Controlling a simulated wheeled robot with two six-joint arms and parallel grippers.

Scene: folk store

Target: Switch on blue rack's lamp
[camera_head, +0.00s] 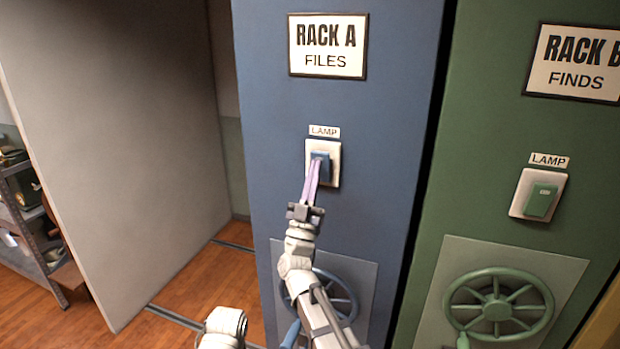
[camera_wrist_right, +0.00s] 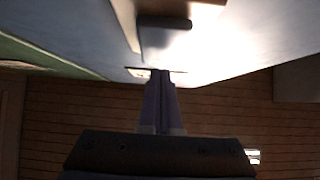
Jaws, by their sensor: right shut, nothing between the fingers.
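The blue rack (camera_head: 400,100) carries a sign "RACK A FILES" and a small "LAMP" label (camera_head: 325,131). Under the label is a pale switch plate (camera_head: 335,178) with a blue rocker (camera_head: 325,167). My right gripper (camera_head: 317,165) is shut and empty, its purple fingertips over the rocker and partly hiding it. I cannot tell if they touch. In the right wrist view the shut fingers (camera_wrist_right: 160,80) point to the blue panel, with the dark rocker (camera_wrist_right: 165,38) just above the tips. My left gripper is not in view.
A blue handwheel (camera_head: 340,290) sits below, partly behind my right arm. The green rack (camera_head: 500,60) at right has its own lamp switch (camera_head: 541,202) and handwheel (camera_head: 497,308). A grey panel (camera_head: 110,130) and open wooden floor (camera_head: 215,285) are at left.

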